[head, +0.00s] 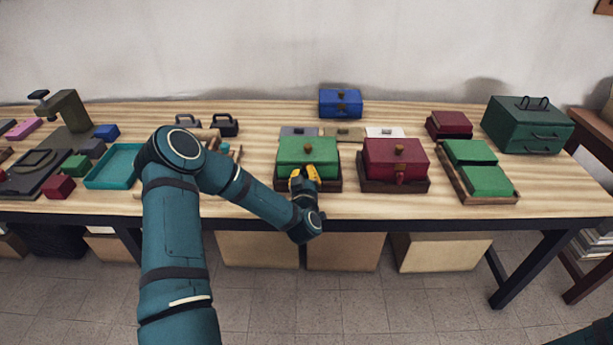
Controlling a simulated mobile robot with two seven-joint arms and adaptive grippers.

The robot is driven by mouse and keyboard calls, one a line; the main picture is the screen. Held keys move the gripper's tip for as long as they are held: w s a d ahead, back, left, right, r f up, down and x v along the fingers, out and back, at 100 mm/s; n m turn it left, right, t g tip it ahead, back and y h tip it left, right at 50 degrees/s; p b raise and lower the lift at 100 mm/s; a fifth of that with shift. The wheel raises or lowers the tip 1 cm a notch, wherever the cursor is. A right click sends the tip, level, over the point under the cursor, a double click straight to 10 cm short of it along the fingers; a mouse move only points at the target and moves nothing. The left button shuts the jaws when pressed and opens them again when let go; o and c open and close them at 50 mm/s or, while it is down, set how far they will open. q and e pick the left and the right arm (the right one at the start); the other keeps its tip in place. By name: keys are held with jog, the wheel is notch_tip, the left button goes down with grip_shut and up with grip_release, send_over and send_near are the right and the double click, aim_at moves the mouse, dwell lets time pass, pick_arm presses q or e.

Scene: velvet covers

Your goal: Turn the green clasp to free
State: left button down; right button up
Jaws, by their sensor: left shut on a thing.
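The green box (291,158) sits in a dark tray near the middle of the wooden table, with a small brass knob (308,149) on its lid. My right gripper is not in view; only a bit of teal arm shows at the lower right corner.
A red box (380,158) with a front clasp (400,178) stands close on the right. Green velvet blocks (488,181) lie in a wooden tray farther right. A blue box (341,103) stands behind. A teal tray (98,180) is at left. Bare table shows along the front edge.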

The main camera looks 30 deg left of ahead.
pick_arm(q)
jog(key=n, duration=0.1)
jog(key=n+b, duration=0.1)
jog(key=shift+a+f+n, duration=0.15)
jog(key=shift+a+n, duration=0.05)
jog(key=shift+n, duration=0.2)
jog(key=n, duration=0.1)
jog(key=n+b, duration=0.1)
jog(key=shift+s+a+f+n, duration=0.1)
jog(key=shift+s+n, duration=0.05)
jog(key=shift+n, duration=0.25)
jog(key=n, duration=0.4)
jog(key=shift+s+a+f, duration=0.1)
jog(key=shift+a+f, duration=0.05)
jog(key=shift+f, duration=0.15)
jog(key=shift+f+n, duration=0.15)
jog(key=shift+n, duration=0.7)
jog(key=shift+f+n, duration=0.15)
jog(key=shift+n, duration=0.7)
jog(key=c, duration=1)
grip_release()
jog(key=shift+s, duration=0.1)
jog(key=shift+s+f, duration=0.1)
jog(key=shift+f, duration=0.05)
